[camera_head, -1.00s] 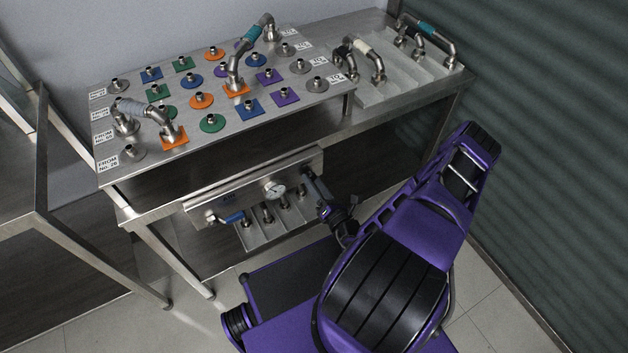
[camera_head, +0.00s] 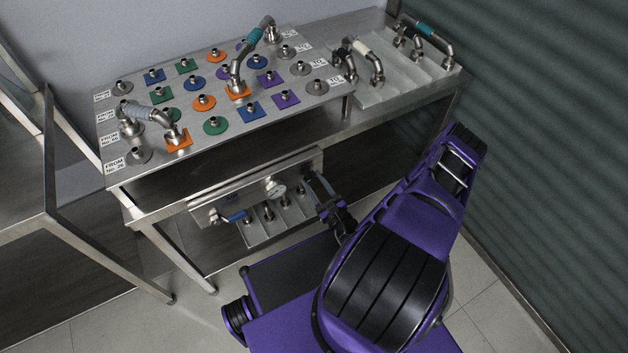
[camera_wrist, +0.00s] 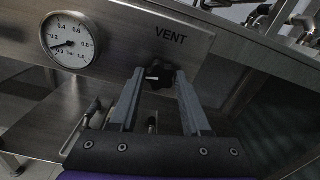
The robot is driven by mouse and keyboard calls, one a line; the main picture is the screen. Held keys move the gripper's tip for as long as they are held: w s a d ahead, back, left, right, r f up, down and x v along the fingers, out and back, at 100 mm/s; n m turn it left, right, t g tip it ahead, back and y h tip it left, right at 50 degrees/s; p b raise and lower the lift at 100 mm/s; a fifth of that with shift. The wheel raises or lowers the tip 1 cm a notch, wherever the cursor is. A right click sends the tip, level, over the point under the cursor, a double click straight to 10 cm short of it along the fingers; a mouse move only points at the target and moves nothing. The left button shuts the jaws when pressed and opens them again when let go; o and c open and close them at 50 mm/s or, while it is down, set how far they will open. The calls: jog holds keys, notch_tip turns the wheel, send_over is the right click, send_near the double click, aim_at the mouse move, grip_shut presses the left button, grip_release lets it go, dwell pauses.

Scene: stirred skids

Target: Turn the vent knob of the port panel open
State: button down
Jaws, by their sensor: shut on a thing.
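The port panel (camera_head: 235,197) is a steel plate under the front edge of the bench. Its right end carries the word VENT in the wrist view (camera_wrist: 200,35). The black vent knob (camera_wrist: 158,76) sits just below that label, with a small pale mark on its face. My gripper (camera_wrist: 156,78) is shut on the knob, one finger on each side. In the head view my gripper (camera_head: 313,178) is at the panel's right end, and the knob is hidden behind it.
A round gauge (camera_wrist: 70,40) is left of the knob, its needle pointing low left. A blue-handled valve (camera_head: 234,217) is further left on the panel. Several fittings stand on a tray (camera_head: 252,239) below. The bench top (camera_head: 225,125) above holds ports and hoses.

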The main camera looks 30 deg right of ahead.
jog(key=n, duration=0.3)
jog(key=shift+n, duration=0.3)
dwell(0.3)
jog(key=shift+c, duration=1.8)
grip_release()
jog(key=s, duration=1.7)
jog(key=shift+s+d, duration=0.2)
jog(key=shift+d, duration=0.1)
jog(key=shift+n, duration=0.3)
